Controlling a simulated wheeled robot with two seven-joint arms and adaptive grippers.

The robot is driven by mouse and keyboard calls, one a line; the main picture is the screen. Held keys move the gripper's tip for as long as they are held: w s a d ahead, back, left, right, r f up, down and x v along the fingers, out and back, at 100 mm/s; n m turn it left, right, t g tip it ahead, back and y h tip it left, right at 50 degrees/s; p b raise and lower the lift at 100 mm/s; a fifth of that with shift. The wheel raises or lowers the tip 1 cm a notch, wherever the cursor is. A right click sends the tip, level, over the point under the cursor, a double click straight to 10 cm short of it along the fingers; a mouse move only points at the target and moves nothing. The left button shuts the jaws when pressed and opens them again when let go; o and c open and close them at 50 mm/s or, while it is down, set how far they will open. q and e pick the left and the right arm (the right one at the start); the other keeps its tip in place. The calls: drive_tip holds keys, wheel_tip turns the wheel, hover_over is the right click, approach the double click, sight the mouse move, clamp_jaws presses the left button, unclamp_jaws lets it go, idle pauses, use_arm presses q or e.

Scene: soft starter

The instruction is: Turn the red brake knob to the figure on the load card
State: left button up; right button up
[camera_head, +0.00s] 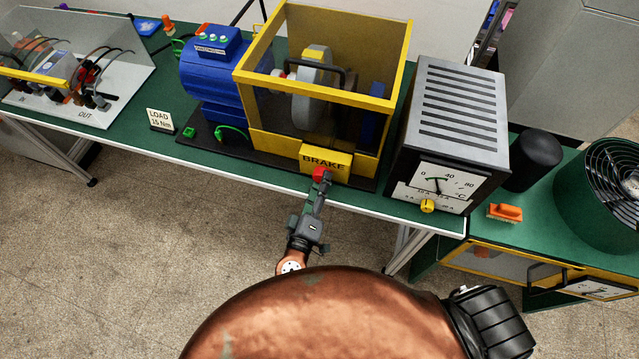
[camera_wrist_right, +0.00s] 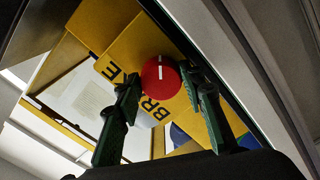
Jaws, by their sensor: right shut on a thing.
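The red brake knob (camera_head: 321,174) sits on the front of the yellow BRAKE box (camera_head: 345,165), at the front edge of the green bench. My right gripper (camera_head: 319,182) reaches it from the front and is shut on it. In the right wrist view the knob (camera_wrist_right: 160,77) shows as a red disc with a white pointer line, between the two fingers of the gripper (camera_wrist_right: 160,88). The load card (camera_head: 160,119) stands on the bench to the left and reads LOAD 15 Nm. The knob's scale figures cannot be made out. My left gripper is not in view.
A blue motor (camera_head: 213,80) and a yellow-framed guard (camera_head: 325,85) around a wheel stand behind the knob. A grey box with a dial (camera_head: 440,184) and a yellow knob (camera_head: 428,206) stands to the right. The floor in front of the bench is clear.

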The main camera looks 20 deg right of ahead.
drive_tip(key=shift+f+m, duration=0.1)
drive_tip(key=shift+m, duration=0.2)
drive_tip(key=o, duration=1.2)
drive_tip(key=shift+c, duration=0.2)
drive_tip(key=v, duration=0.7)
drive_tip(key=shift+s+a, duration=0.15)
drive_tip(key=shift+s, duration=0.1)
